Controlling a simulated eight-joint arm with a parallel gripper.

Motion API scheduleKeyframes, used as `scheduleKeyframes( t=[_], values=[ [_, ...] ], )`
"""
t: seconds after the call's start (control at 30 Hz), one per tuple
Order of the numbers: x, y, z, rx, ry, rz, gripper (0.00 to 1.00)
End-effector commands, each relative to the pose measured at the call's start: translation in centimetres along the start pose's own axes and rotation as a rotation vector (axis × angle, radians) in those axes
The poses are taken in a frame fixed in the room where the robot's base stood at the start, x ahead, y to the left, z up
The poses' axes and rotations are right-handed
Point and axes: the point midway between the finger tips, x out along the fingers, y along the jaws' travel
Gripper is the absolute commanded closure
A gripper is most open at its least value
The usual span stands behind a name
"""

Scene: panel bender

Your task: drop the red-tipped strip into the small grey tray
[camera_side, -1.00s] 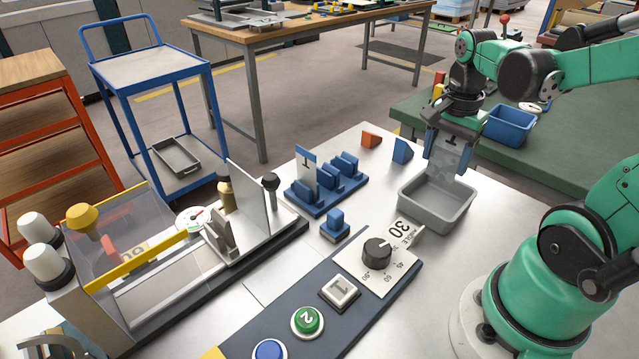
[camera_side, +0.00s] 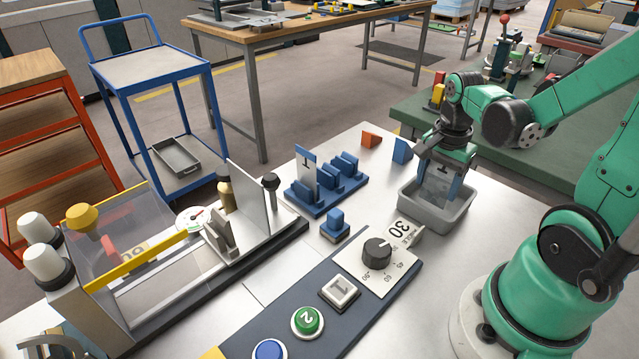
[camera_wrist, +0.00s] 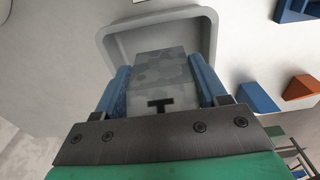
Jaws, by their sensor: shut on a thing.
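The small grey tray (camera_side: 464,211) stands at the right of the pale bench top; its rim also shows in the wrist view (camera_wrist: 106,42). My gripper (camera_side: 438,190) is over the tray, fingers pointing down, with the tips inside the tray's outline and level with or below its rim. Its blue fingers are shut on a mottled grey strip (camera_wrist: 165,72) with a dark mark near the jaws. No red tip shows on this strip; its lower end is hidden by the tray wall in the side view.
A blue rack (camera_side: 322,199) with an upright marked plate stands left of the tray. An orange wedge (camera_side: 370,140) and a blue wedge (camera_side: 402,151) lie behind it. A control panel with a dial (camera_side: 377,252) is in front. A bending machine (camera_side: 150,270) fills the left.

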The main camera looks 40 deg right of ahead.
Motion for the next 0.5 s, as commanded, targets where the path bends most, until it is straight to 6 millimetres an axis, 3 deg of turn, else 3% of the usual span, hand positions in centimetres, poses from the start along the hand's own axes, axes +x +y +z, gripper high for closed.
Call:
scheduleKeyframes(
  t=[0.5],
  values=[
    [0.45,-0.02,0.00,0.000,0.000,0.000,0.61]
  ],
)
